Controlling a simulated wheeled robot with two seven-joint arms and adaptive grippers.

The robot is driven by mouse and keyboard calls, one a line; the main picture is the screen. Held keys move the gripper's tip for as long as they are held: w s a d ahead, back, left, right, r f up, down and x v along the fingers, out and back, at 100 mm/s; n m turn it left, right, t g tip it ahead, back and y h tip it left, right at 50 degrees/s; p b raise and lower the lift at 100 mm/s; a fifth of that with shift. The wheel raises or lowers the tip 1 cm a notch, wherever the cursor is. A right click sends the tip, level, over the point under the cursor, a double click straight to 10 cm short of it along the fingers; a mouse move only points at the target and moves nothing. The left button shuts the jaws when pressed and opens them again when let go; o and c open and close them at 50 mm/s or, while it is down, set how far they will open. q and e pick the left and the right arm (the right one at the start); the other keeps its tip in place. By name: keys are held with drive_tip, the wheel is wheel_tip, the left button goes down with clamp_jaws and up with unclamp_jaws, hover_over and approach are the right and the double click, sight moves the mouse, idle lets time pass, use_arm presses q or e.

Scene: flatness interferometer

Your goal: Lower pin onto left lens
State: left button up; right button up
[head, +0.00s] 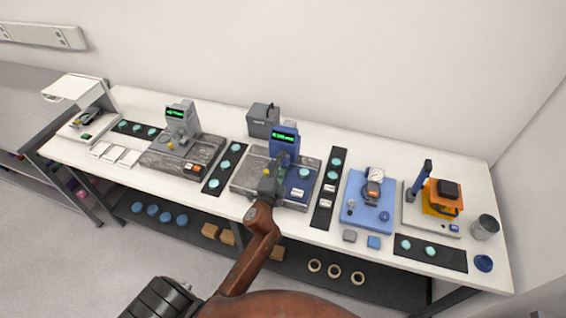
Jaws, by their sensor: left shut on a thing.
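My left gripper (268,186) is at the blue-headed gauge (284,140) with a green display, on a grey stone base (298,205) near the middle of the bench. The gripper is shut, at the front of the gauge's column. What is between the fingers is small and hidden by them; it appears to be the gauge's pin. A lens under the pin cannot be made out, so I cannot tell whether they touch. Pale teal discs that look like lenses lie on a black strip (225,166) left of this base. My right gripper is not in view.
A grey gauge (180,118) on its own stone base stands to the left. A blue plate with a dial (376,174) and an orange device (440,197) stand to the right. A dark grey box (263,120) is behind. Black strips with discs lie between the stations.

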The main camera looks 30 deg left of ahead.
use_arm(q)
drive_tip(key=o, duration=1.2)
drive_tip(key=shift+c, duration=0.2)
drive_tip(key=v, duration=1.2)
drive_tip(key=shift+d+f, duration=0.1)
drive_tip(key=shift+f, duration=0.05)
